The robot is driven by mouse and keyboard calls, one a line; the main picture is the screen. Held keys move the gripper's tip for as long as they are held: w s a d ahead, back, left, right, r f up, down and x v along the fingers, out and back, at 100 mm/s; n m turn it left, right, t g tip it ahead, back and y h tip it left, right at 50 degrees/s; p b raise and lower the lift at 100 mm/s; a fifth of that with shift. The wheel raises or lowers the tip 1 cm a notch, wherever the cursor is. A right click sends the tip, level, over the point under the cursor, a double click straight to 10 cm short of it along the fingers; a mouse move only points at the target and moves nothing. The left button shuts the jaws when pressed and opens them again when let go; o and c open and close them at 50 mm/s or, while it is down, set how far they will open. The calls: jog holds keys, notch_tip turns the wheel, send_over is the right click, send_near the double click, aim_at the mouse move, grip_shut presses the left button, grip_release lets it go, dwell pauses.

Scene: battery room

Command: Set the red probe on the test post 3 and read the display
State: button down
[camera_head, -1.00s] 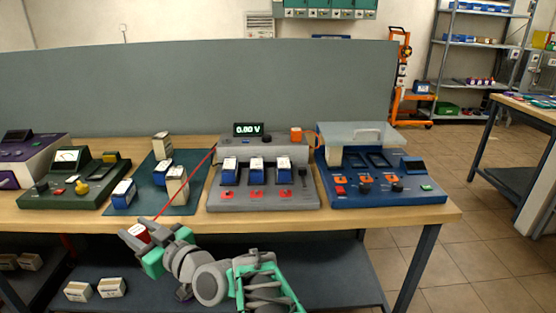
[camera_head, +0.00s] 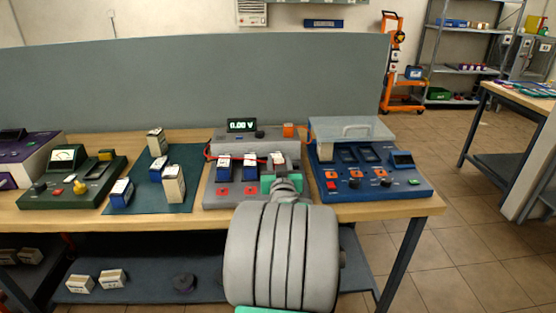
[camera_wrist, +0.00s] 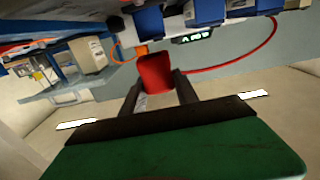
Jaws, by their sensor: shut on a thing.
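The grey tester (camera_head: 236,203) stands on the bench with a row of blue-and-white batteries (camera_head: 223,168) in it. Its display (camera_head: 241,125) reads 0.00 V; the display also shows in the wrist view (camera_wrist: 193,35), too small to read surely there. Two red test posts (camera_head: 222,192) show at the tester's front left and middle; the right one is hidden behind my arm. My gripper (camera_head: 283,184) is over the tester's right front. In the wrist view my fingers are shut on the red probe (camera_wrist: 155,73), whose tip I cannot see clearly. The red lead (camera_wrist: 262,57) trails from it.
A blue device (camera_head: 372,188) with a clear lid stands close on the right. Loose batteries (camera_head: 174,186) stand on a dark mat (camera_head: 143,205) to the left. A green meter (camera_head: 70,186) is farther left. A grey panel (camera_head: 190,85) closes the back.

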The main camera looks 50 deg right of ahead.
jog(key=shift+f+b, duration=1.15)
jog(key=shift+f, duration=1.45)
jog(key=shift+a+b, duration=0.1)
jog(key=shift+b, duration=0.65)
jog(key=shift+f+b, duration=0.65)
jog(key=shift+b, duration=0.05)
jog(key=c, duration=1.2)
grip_release()
jog(key=shift+s+a, duration=0.1)
jog(key=shift+s, duration=0.05)
jog(key=b+v, duration=0.1)
jog(key=v, duration=0.9)
jog(key=shift+s+a, duration=0.25)
jog(key=shift+a, duration=0.05)
